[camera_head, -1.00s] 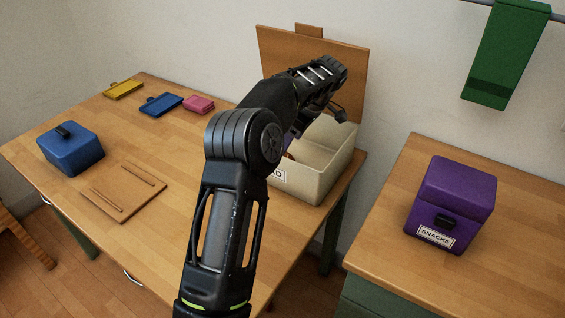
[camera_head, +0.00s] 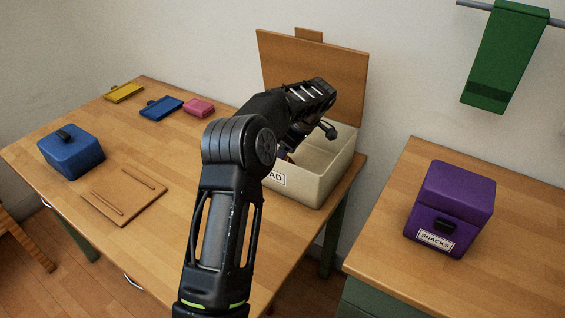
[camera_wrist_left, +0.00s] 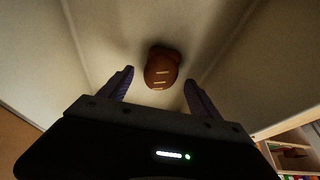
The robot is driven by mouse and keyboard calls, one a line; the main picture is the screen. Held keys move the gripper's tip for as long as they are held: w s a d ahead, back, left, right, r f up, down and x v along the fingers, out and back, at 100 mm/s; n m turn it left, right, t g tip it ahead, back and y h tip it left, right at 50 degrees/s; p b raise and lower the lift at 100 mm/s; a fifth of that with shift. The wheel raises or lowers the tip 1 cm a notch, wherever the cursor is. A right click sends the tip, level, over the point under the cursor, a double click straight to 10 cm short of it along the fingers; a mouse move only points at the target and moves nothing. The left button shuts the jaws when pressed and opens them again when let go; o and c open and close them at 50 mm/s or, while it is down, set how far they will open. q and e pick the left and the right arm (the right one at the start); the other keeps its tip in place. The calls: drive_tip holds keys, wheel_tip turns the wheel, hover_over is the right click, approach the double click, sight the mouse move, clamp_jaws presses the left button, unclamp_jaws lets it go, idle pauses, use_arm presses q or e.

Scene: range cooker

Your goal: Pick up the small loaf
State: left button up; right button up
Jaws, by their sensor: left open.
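The small loaf (camera_wrist_left: 161,68) is brown with pale score marks and lies on the floor of the cream bread box (camera_head: 317,187). In the left wrist view it sits ahead of and between the two open fingers of my left gripper (camera_wrist_left: 158,90), not touching them. In the head view my left gripper (camera_head: 296,142) reaches down into the open box. My arm hides most of the box's left part, and the loaf cannot be made out clearly there. My right gripper is not in view.
The bread box's wooden lid (camera_head: 318,72) stands open behind it. A purple snacks box (camera_head: 462,195) is on the right counter.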

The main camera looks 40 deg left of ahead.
use_arm(q)
drive_tip(key=shift+x, duration=1.25)
drive_tip(key=shift+c, duration=0.3)
drive_tip(key=c, duration=1.4)
wheel_tip(320, 180, up, 10)
drive_tip(key=shift+r, duration=0.1)
